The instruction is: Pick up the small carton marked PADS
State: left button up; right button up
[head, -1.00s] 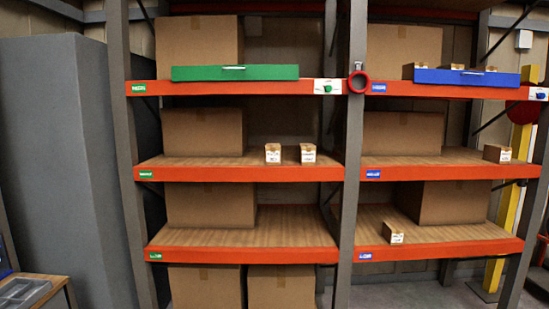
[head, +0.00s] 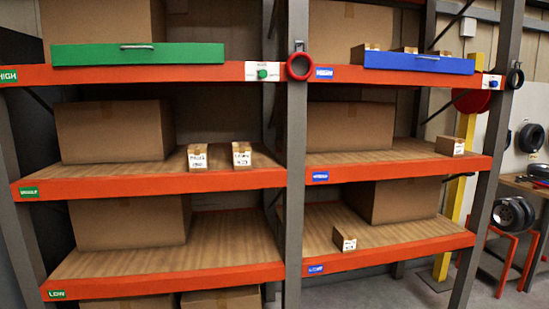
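Several small cartons with white labels stand on the racks, and their print is too small to read surely. Two cartons, a left one (head: 197,157) and a right one (head: 242,155), stand side by side on the green-tagged middle shelf. One carton (head: 450,146) is at the right end of the blue-tagged middle shelf. Another carton (head: 344,239) is at the front of the blue-tagged low shelf. Several small carton tops show behind the blue panel (head: 420,63) on the high shelf. I cannot tell which is marked PADS. Neither gripper is in view.
A green panel with a handle (head: 138,55) fronts the left high shelf. Large brown boxes fill the backs of the shelves. A red ring (head: 300,67) hangs on the middle grey post.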

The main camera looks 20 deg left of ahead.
aim_at(198, 153)
jog(key=z, duration=0.3)
jog(key=i, duration=1.5)
jog(key=u, duration=0.25)
jog(key=i, duration=1.15)
jog(key=u, duration=1.45)
jog(key=i, duration=0.75)
jog(key=u, duration=0.65)
